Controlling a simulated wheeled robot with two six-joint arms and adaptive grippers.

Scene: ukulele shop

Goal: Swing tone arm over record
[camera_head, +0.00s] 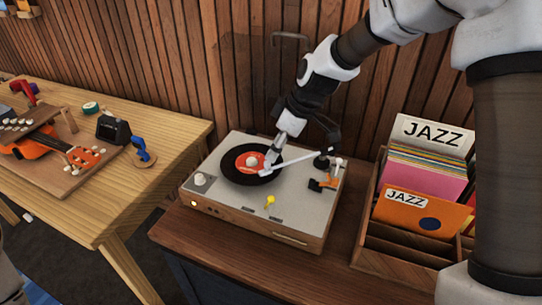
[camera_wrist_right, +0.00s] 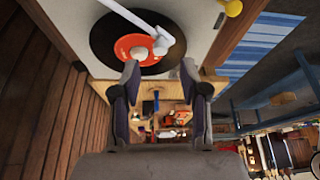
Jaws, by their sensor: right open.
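The turntable (camera_head: 228,206) is a grey-topped wooden box on a dark wooden cabinet. A black record with a red label (camera_head: 238,174) lies on its platter; it also shows in the wrist view (camera_wrist_right: 100,40). The white tone arm (camera_head: 297,159) reaches from its pivot at the right across the record, its head above the label's edge in the wrist view (camera_wrist_right: 160,42). I cannot tell if the head touches the record. My right gripper (camera_head: 271,157) is over the record beside the tone arm's head, open, with nothing between its fingers (camera_wrist_right: 160,72). My left gripper is out of view.
A wooden crate of record sleeves marked JAZZ (camera_head: 386,250) stands right of the turntable. A light wooden table (camera_head: 130,185) at the left holds an orange ukulele (camera_head: 85,157) and tools. A slatted wood wall (camera_head: 230,60) rises behind. The cabinet front is clear.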

